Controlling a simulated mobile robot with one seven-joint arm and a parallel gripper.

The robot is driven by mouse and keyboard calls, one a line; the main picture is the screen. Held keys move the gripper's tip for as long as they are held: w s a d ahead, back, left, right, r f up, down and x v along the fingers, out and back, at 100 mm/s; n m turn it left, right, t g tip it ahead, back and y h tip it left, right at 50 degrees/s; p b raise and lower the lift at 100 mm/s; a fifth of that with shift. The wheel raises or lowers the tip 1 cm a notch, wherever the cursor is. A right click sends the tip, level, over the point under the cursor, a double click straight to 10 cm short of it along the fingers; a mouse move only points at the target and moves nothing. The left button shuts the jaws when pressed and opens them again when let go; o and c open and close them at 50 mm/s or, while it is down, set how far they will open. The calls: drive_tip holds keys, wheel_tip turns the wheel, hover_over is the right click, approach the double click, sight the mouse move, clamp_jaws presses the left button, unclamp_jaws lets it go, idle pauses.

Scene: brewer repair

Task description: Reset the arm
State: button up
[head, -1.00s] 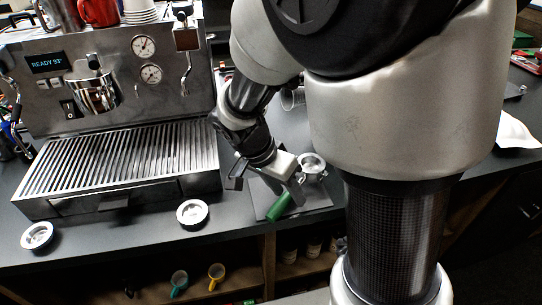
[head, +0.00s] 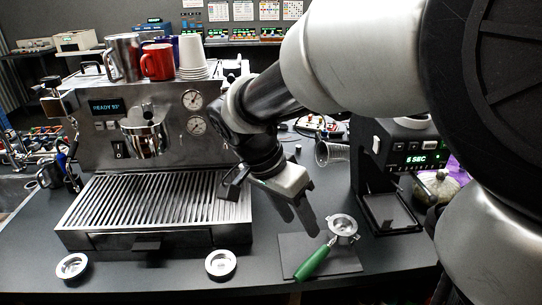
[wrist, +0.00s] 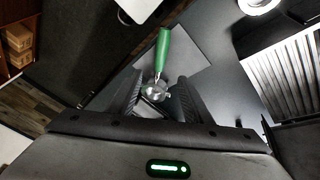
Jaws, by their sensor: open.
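My gripper (head: 300,214) is open and empty, raised above the counter in front of the espresso machine's right side. Its two fingers also show in the wrist view (wrist: 158,100), apart from each other. A portafilter with a green handle (head: 313,262) and a metal basket lies on a dark mat (head: 346,262) below and to the right of the gripper. In the wrist view the portafilter (wrist: 163,50) appears between and beyond the fingers, with its basket partly hidden. The gripper looks apart from it.
The espresso machine (head: 150,160) stands at left with cups on top. Two small metal baskets, left (head: 72,266) and right (head: 220,264), lie on the front counter. A grinder (head: 400,170) stands at right. The counter between the right basket and the mat is clear.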

drive_tip(key=s+d+r+n+t+y+p, duration=0.2)
drive_tip(key=s+r+n+p, duration=0.3)
drive_tip(key=r, duration=0.3)
drive_tip(key=s+d+r+n+t+y+p, duration=0.2)
drive_tip(key=s+r+n+p, duration=0.2)
drive_tip(key=r, duration=0.4)
drive_tip(key=shift+s+d+n+t+y+p, duration=0.3)
drive_tip(key=shift+s+d+n+t+p, duration=0.1)
drive_tip(key=shift+n+p, duration=0.15)
